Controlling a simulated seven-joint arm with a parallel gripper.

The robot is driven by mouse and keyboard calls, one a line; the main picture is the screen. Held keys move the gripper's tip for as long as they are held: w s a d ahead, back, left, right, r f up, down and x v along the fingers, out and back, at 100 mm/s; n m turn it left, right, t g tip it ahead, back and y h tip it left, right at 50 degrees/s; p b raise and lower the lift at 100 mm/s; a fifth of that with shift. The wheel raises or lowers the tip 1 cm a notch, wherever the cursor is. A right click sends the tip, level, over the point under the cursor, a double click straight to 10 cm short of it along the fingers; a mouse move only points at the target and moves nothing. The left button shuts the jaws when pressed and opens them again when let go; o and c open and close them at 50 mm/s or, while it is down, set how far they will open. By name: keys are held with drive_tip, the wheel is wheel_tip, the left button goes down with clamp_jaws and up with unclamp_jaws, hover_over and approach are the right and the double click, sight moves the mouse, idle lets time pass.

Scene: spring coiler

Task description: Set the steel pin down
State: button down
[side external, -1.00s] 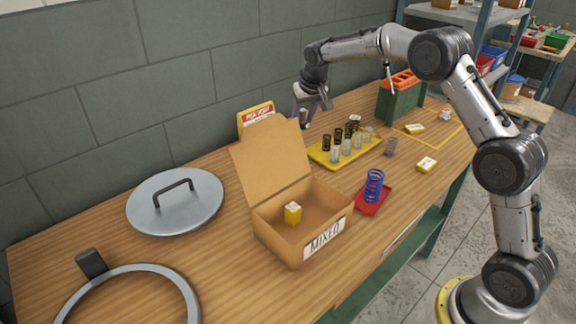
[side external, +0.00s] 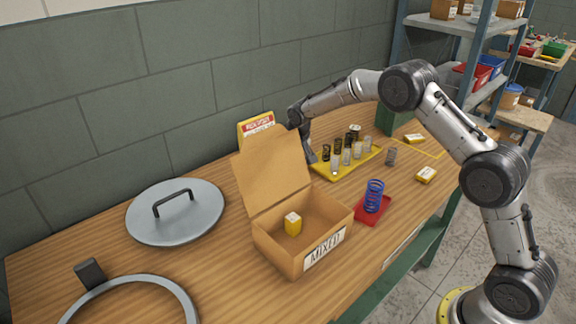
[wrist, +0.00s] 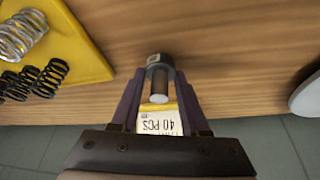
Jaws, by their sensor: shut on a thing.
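The steel pin (wrist: 159,84) is a short grey cylinder with a darker, wider end. In the wrist view it is between the purple fingertips of my gripper (wrist: 158,80), which is shut on it. In the side view my gripper (side external: 309,153) is low, just left of the yellow spring tray and behind the open cardboard box's flap. The pin cannot be made out there. Bare wood lies around the pin in the wrist view; I cannot tell whether the pin touches it.
The yellow tray (side external: 346,166) holds several springs. The cardboard box (side external: 283,250) contains a small yellow carton (side external: 292,223). A yellow-edged sign (side external: 255,127) stands by the wall. A grey lid (side external: 175,226) lies left. A blue spring (side external: 374,195) stands on a red tray (side external: 372,214).

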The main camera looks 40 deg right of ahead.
drive_tip(key=shift+f, duration=0.3)
drive_tip(key=shift+c, duration=2)
unclamp_jaws()
drive_tip(key=v, duration=1.2)
drive_tip(key=shift+r, duration=0.2)
